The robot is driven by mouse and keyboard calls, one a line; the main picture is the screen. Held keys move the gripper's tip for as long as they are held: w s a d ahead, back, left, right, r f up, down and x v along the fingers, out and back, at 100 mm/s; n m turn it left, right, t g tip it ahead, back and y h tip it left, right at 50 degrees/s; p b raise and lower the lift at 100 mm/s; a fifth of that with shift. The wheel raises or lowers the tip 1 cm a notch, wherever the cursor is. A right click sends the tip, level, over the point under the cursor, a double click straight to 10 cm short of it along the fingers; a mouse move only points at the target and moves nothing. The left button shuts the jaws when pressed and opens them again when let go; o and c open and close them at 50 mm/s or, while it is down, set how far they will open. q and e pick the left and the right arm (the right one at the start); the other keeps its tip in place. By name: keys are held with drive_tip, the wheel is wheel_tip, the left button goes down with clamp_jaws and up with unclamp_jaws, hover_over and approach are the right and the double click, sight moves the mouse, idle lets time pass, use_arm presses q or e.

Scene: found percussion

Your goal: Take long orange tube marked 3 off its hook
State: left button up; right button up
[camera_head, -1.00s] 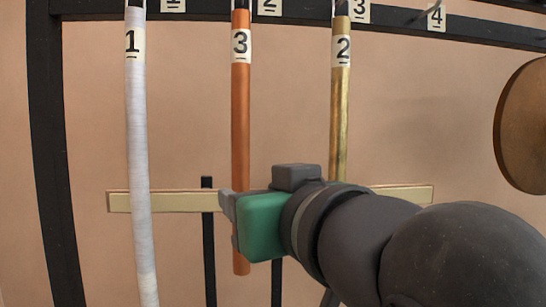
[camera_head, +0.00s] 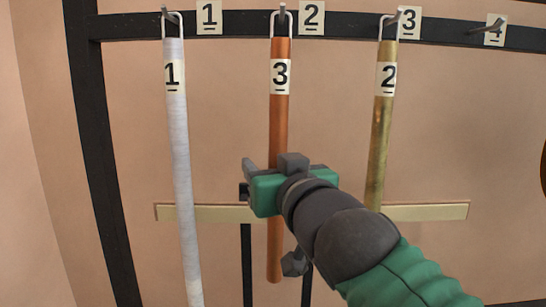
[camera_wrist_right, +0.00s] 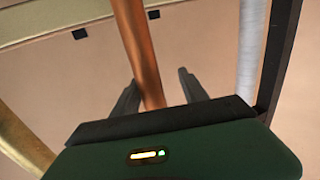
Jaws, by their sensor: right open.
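The long orange tube marked 3 (camera_head: 279,120) hangs upright by a wire loop from the hook (camera_head: 282,14) beside the rail label 2. My right gripper (camera_head: 247,178) is at the tube's middle and covers part of it in the head view. In the right wrist view the two fingers (camera_wrist_right: 158,90) are open, with the orange tube (camera_wrist_right: 137,45) running between them. I cannot tell whether either finger touches it. The tube's lower end shows below the gripper. My left gripper is not in view.
A white tube marked 1 (camera_head: 179,150) hangs to the left and a brass tube marked 2 (camera_head: 381,135) to the right. The hook at label 4 (camera_head: 487,28) is empty. A pale horizontal bar (camera_head: 425,211) crosses behind the tubes. A black post (camera_head: 98,150) stands at left.

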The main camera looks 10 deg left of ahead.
drive_tip(key=shift+w+r, duration=0.4)
drive_tip(key=shift+w, duration=0.25)
drive_tip(key=shift+w+d, duration=0.1)
drive_tip(key=shift+w, duration=0.1)
drive_tip(key=shift+w+d+f, duration=0.15)
drive_tip(key=shift+w+d, duration=0.15)
drive_tip(key=shift+d, duration=0.3)
drive_tip(key=shift+c, duration=1.6)
drive_tip(key=shift+s+a, duration=0.1)
drive_tip(key=shift+a, duration=0.8)
clamp_jaws()
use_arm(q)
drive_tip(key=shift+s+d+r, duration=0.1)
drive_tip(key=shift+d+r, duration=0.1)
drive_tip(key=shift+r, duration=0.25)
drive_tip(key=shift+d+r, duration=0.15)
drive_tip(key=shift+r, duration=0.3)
use_arm(e)
drive_tip(key=shift+d, duration=0.15)
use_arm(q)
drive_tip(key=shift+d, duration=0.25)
use_arm(e)
drive_tip(key=shift+d, duration=0.3)
